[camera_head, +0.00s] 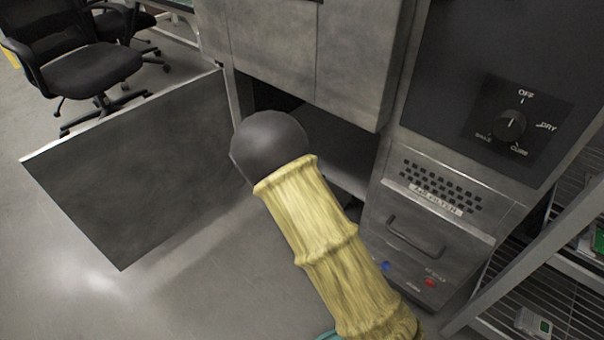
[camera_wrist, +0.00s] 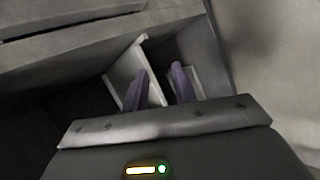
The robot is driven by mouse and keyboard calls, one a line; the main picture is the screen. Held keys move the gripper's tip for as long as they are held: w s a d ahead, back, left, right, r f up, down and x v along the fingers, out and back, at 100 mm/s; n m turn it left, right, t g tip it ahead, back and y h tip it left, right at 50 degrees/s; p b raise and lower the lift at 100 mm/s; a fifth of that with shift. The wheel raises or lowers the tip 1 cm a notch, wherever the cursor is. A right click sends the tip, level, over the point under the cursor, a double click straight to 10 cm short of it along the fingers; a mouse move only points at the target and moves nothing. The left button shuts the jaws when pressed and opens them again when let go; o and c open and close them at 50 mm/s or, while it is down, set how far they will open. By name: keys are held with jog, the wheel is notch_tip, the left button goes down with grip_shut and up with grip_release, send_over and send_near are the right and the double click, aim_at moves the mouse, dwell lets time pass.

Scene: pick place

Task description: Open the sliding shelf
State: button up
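A grey metal cabinet (camera_head: 365,60) has a dark open compartment (camera_head: 340,135) below its upper panels. Inside it, a grey ledge (camera_head: 345,178), possibly the sliding shelf, shows beside my arm; the rest is hidden. In the wrist view, my gripper (camera_wrist: 161,82) has two purple fingers standing apart, with nothing visible held between them. Pale, thin-edged pieces (camera_wrist: 123,75) show around the fingers inside a grey recess; I cannot tell whether they are shelf parts or touch the fingers. In the head view, my yellow-sleeved arm and its dark rounded end hide the gripper.
A cabinet door (camera_head: 135,165) stands swung open to the left. A control panel with a knob (camera_head: 509,124) and a drawer-like front with a handle (camera_head: 414,237) are on the right. A wire rack (camera_head: 560,285) stands at far right. Office chairs (camera_head: 80,75) are at far left.

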jog(key=w+a+f+n+t, duration=0.2)
jog(key=a+t, duration=0.2)
jog(key=a, duration=0.4)
jog(key=w+a+f+n+t+h, duration=0.1)
jog(key=w+a+f+n+t, duration=0.1)
jog(key=a+t, duration=0.3)
jog(key=a, duration=0.4)
jog(key=shift+w, duration=0.1)
jog(key=b+x, duration=0.8)
jog(key=x, duration=0.8)
jog(key=shift+w+d+f, duration=0.25)
jog(key=shift+w+d, duration=0.15)
jog(key=shift+w, duration=0.05)
jog(key=shift+r, duration=0.1)
